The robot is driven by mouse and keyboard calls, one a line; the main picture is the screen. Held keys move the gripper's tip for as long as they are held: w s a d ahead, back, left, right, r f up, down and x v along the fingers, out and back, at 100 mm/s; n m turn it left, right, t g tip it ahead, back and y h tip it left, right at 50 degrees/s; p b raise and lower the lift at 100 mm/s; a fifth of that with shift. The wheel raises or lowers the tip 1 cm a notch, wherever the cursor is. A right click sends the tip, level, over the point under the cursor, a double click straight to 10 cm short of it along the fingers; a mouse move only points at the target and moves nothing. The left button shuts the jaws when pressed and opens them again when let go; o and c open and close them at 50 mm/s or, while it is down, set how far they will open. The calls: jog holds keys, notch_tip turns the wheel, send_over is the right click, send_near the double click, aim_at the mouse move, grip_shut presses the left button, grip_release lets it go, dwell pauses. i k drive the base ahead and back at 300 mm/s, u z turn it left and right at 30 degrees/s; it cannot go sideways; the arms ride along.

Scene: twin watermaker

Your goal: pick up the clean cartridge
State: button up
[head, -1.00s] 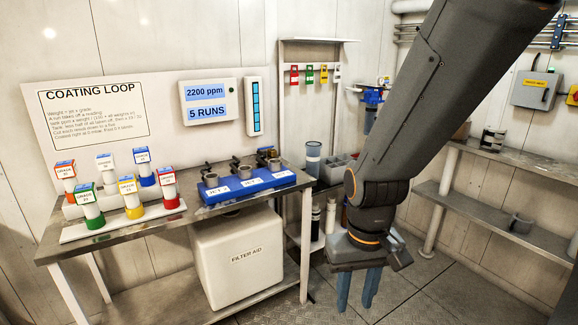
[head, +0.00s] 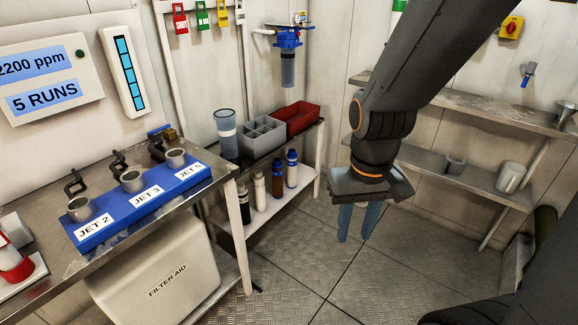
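My gripper (head: 358,222) hangs in the middle right of the head view with its two blue fingers pointing down. The fingers are apart with nothing between them, above the open floor. I cannot tell for sure which thing is the clean cartridge. A white cylinder (head: 259,191) stands upright on the lower shelf of the small rack, left of my gripper. Beside it are a dark and white cylinder (head: 243,203), a brown bottle (head: 277,181) and a blue-capped bottle (head: 292,169). A blue filter housing (head: 288,65) hangs on the back wall.
The rack top holds a clear cylinder (head: 226,135), a grey divided bin (head: 262,137) and a red bin (head: 299,117). The bench with the blue jet block (head: 145,205) is at left, the FILTER AID box (head: 155,280) below. Wall shelves (head: 480,178) are at right. Middle floor is clear.

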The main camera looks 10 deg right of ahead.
aim_at(291, 157)
jog(key=z, duration=0.05)
jog(key=i, duration=2.25)
jog(key=u, duration=0.05)
